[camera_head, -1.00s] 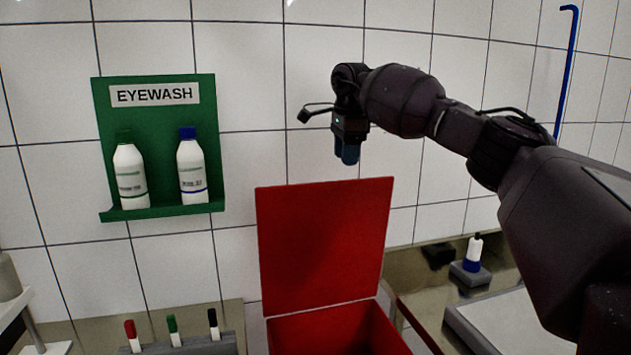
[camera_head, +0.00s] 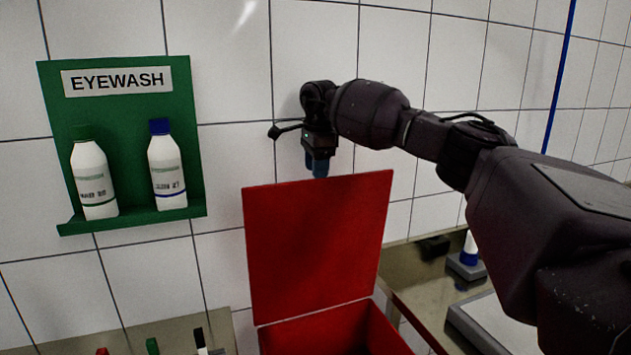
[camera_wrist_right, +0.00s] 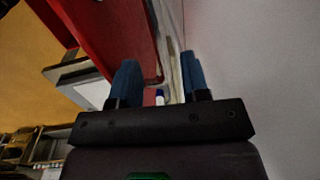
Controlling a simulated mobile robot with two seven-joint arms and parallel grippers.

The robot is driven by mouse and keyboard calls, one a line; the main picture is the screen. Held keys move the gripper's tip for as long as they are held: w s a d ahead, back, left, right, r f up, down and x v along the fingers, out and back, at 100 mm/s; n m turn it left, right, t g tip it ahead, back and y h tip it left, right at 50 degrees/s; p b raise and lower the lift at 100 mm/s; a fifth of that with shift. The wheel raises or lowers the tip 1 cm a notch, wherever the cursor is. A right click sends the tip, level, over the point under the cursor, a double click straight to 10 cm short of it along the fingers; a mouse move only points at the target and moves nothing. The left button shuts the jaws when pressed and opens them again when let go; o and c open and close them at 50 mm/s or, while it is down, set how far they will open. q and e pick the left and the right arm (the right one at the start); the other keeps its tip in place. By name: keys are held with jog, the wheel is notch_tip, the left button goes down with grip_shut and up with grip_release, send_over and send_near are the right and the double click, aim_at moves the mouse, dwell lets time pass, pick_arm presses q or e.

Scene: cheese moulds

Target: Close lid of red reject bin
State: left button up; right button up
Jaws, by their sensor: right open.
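The red reject bin (camera_head: 385,333) stands against the tiled wall with its lid (camera_head: 318,245) raised nearly upright. Its front is cut off by the lower frame edge. My right gripper (camera_head: 317,168) points down just above the lid's top edge, near the wall. In the right wrist view its two blue fingers are apart and empty (camera_wrist_right: 158,80). The red lid (camera_wrist_right: 115,35) lies to the left of the fingers there, and the pale wall to the right. Whether a finger touches the lid I cannot tell. My left gripper is not in view.
A green eyewash shelf (camera_head: 125,80) with two bottles hangs on the wall to the left. Pens stand in a holder at the lower left. A counter (camera_head: 425,285) with a blue-and-white bottle (camera_head: 470,247) is at the right. A blue pipe (camera_head: 558,80) runs up the wall.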

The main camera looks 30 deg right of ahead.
jog(key=shift+w+f, duration=0.2)
jog(key=shift+f, duration=1.8)
grip_shut()
